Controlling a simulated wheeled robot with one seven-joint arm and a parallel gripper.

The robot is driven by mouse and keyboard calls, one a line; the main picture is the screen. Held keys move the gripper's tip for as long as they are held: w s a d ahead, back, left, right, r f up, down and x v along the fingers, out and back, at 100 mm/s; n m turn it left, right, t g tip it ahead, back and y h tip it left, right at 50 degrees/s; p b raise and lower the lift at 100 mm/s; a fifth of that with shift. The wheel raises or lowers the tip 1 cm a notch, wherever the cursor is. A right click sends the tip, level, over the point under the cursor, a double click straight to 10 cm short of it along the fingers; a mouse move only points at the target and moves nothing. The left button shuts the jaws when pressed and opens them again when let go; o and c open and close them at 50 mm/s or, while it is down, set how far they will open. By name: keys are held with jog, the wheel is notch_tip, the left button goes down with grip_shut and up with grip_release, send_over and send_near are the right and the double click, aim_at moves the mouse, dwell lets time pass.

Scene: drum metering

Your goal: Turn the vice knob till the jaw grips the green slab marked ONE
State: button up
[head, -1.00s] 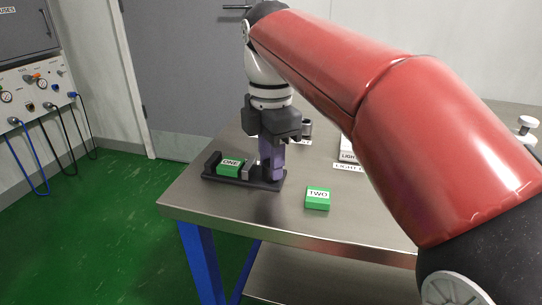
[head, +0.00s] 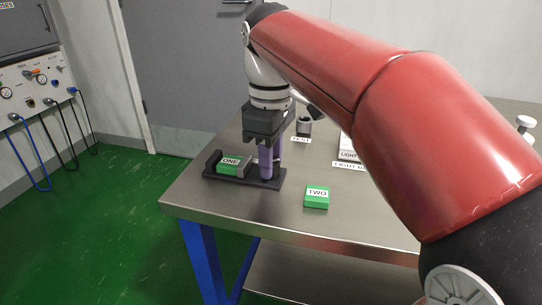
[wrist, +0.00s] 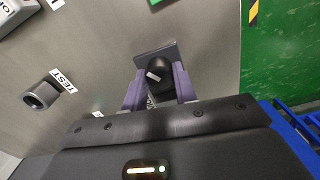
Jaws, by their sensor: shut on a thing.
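The dark vice (head: 215,175) lies at the table's left end with its long side across the picture. The green slab marked ONE (head: 230,164) lies in it, beside the end wall at left. My gripper (head: 268,163) points down at the vice's right end, its purple fingers on either side of the knob. In the wrist view my gripper (wrist: 160,88) is shut on the dark round knob (wrist: 156,72), which carries a pale mark. The fingers partly hide the knob in the head view. I cannot tell whether the moving jaw touches the slab.
A green slab marked TWO (head: 317,196) lies on the bare steel table (head: 270,215), right of the vice. A grey cup-like holder (head: 304,127) stands behind, by a TEST label (head: 301,140). A light box (head: 348,152) is at the back right. The table's front left edge is close to the vice.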

jog(key=m, duration=0.5)
jog(key=shift+m, duration=0.3)
dwell(0.4)
jog(key=o, duration=0.7)
notch_tip(320, 180, up, 8)
jog(key=shift+f, duration=0.1)
